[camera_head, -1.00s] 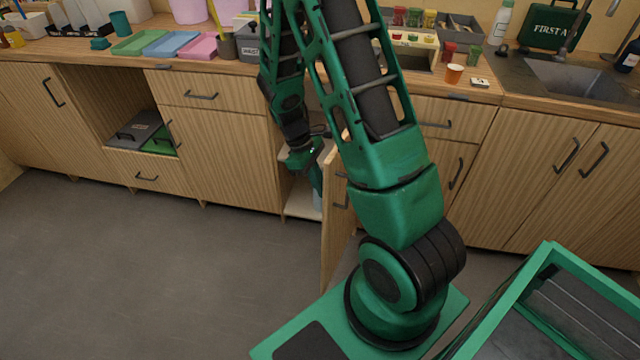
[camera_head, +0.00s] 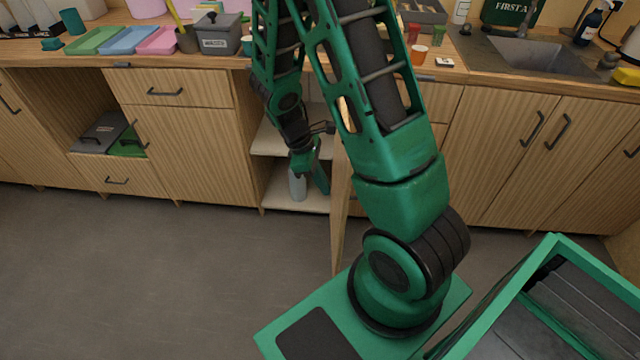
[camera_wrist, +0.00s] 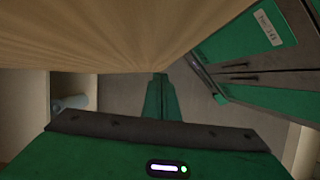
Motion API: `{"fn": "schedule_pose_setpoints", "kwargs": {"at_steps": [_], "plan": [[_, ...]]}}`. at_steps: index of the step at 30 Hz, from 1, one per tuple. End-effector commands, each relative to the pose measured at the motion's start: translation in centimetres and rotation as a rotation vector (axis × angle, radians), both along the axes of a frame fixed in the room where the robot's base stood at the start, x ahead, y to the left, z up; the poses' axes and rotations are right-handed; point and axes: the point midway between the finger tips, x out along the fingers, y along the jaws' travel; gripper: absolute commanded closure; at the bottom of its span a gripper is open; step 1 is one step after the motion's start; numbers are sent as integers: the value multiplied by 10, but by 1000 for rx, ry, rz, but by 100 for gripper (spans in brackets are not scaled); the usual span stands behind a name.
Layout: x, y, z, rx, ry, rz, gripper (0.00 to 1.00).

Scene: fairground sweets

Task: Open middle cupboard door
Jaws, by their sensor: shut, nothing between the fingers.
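The middle cupboard door (camera_head: 340,215) stands swung out from the cabinet front, seen nearly edge-on in the head view. Its handle is hidden behind my arm. The door's wood face fills the top of the wrist view (camera_wrist: 150,35). My gripper (camera_head: 321,180) is shut and empty, just left of the door, on its inner side in front of the opening. Its fingers also show in the wrist view (camera_wrist: 162,98), close to the door; I cannot tell whether they touch it. The open cupboard shows pale shelves (camera_head: 280,143).
A pale bottle (camera_head: 297,187) stands on the cupboard's lower shelf, close to my gripper. Closed wooden fronts (camera_head: 200,150) flank the opening. The worktop above holds coloured trays (camera_head: 97,40), a grey box (camera_head: 219,36) and a sink (camera_head: 540,55). The grey floor (camera_head: 150,280) at left is clear.

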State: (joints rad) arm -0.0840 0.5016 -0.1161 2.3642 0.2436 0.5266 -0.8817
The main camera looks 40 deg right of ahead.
Motion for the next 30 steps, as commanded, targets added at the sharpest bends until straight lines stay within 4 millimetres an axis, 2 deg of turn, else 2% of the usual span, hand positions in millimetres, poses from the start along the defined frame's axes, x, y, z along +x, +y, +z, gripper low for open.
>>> {"fn": "schedule_pose_setpoints", "kwargs": {"at_steps": [8, 15, 24, 30], "plan": [[3, 7, 0, 0, 0, 4, 100], [19, 35, -1, 1, 1, 2, 100], [33, 53, 60, 1, -3, 3, 100], [38, 59, 84, 0, -2, -1, 100]]}}
